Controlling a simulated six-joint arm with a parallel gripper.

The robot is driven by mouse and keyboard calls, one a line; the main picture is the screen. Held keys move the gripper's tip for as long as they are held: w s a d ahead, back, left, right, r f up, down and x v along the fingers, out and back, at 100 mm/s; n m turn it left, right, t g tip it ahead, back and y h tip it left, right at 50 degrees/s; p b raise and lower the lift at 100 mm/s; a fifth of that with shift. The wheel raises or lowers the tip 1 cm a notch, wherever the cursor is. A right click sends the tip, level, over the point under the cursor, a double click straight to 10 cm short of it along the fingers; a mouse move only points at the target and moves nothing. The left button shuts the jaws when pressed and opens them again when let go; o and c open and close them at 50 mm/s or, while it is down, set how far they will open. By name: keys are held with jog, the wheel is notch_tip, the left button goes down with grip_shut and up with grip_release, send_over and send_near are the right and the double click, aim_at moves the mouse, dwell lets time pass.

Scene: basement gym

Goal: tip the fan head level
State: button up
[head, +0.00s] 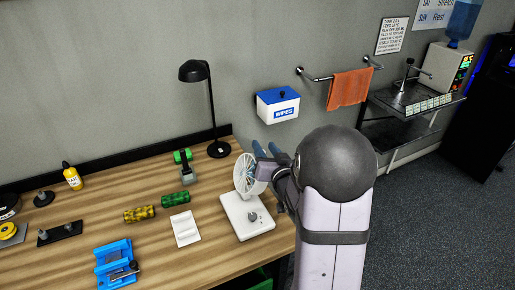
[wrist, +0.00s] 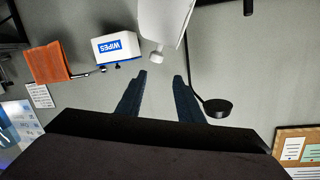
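The small white fan stands near the right end of the wooden bench. Its round caged head (head: 244,176) faces left in the head view, above a flat white base (head: 240,222) with a grey knob (head: 252,216). I cannot tell its exact tilt. My gripper (head: 267,149) is just right of the fan head's upper part, its blue fingers pointing up and partly hidden by my wrist. In the wrist view the fingers (wrist: 160,75) are apart with nothing held. A white piece with a short stub (wrist: 157,55), seemingly part of the fan, shows just beyond the tips.
A black desk lamp (head: 194,71) stands behind the fan, left of my gripper. A wipes box (head: 278,104) and an orange towel (head: 349,88) are on the wall. Green dumbbell-like items, rollers (head: 174,199), a white tray (head: 185,228) and a blue fixture (head: 114,262) lie to the left.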

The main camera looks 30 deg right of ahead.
jog(key=shift+w+d+f+t+y+b, duration=0.1)
jog(key=shift+d+f+t+y+b, duration=0.25)
jog(key=shift+d+f+t, duration=0.3)
jog(key=shift+s+f+t+y+b, duration=0.1)
jog(key=shift+s+t+y+b, duration=0.3)
jog(key=shift+y, duration=0.25)
jog(key=shift+w+a+f+y+b, duration=0.1)
jog(key=shift+a+f+y+b, duration=0.1)
jog(key=shift+f, duration=0.35)
jog(key=shift+a+f+y+b, duration=0.1)
jog(key=shift+f+b, duration=0.05)
jog(key=shift+f, duration=0.4)
jog(key=shift+w+r+p, duration=0.15)
jog(key=shift+w+p, duration=0.2)
jog(key=shift+w, duration=0.2)
jog(key=shift+w+p, duration=1.1)
jog(key=shift+w, duration=2)
jog(key=shift+c, duration=0.4)
grip_shut()
